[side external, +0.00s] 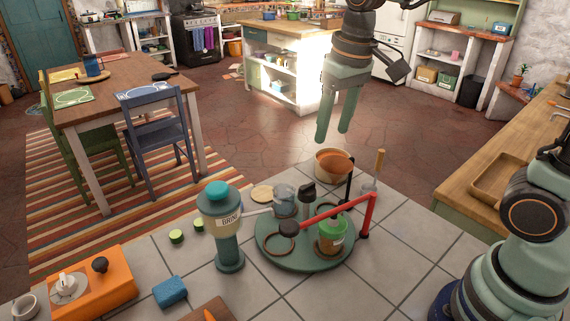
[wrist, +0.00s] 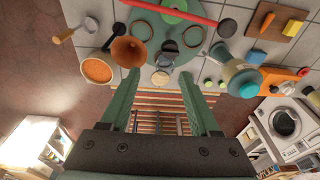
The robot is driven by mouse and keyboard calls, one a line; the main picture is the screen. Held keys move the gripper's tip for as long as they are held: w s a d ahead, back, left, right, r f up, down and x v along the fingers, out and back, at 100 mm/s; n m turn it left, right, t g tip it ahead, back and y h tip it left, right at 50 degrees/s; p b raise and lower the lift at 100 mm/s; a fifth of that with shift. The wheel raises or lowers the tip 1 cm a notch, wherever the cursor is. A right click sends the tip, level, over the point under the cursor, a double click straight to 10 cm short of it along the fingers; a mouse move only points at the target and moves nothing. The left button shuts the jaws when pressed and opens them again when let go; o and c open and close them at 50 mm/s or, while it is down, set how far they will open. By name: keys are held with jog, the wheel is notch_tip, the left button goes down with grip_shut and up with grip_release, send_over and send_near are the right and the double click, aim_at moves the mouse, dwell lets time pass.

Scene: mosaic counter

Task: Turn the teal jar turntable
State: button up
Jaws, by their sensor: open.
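The teal jar turntable (side external: 275,262) is a round disc on the tiled counter, also seen in the wrist view (wrist: 163,27). A green-lidded jar (side external: 332,236) stands on its right front side. A dark-topped item (side external: 308,196) and a glass jar (side external: 284,203) are at its back. A dark ring (side external: 281,246) lies at its left, with bare disc around it. My gripper (side external: 334,134) is open and empty, pointing down, high above and behind the turntable. Both fingers also show in the wrist view (wrist: 160,78), apart from everything.
A red bar (side external: 340,208) on a post crosses above the turntable. A teal-capped brine bottle (side external: 223,222) stands at its left, with a pale arm reaching toward the disc. A pot of orange contents (side external: 333,178) is behind it. A blue sponge (side external: 170,292) and orange box (side external: 105,282) lie left.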

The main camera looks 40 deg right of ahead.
aim_at(308, 185)
jog(key=shift+g, duration=0.9)
jog(key=w+a+f, duration=0.1)
jog(key=f, duration=0.3)
jog(key=w+f, duration=0.1)
jog(key=f, duration=0.4)
jog(key=w+a+f, duration=0.1)
jog(key=f, duration=0.4)
jog(key=shift+w+a, duration=0.1)
jog(key=shift+a, duration=0.2)
grip_shut()
jog(key=shift+r, duration=0.1)
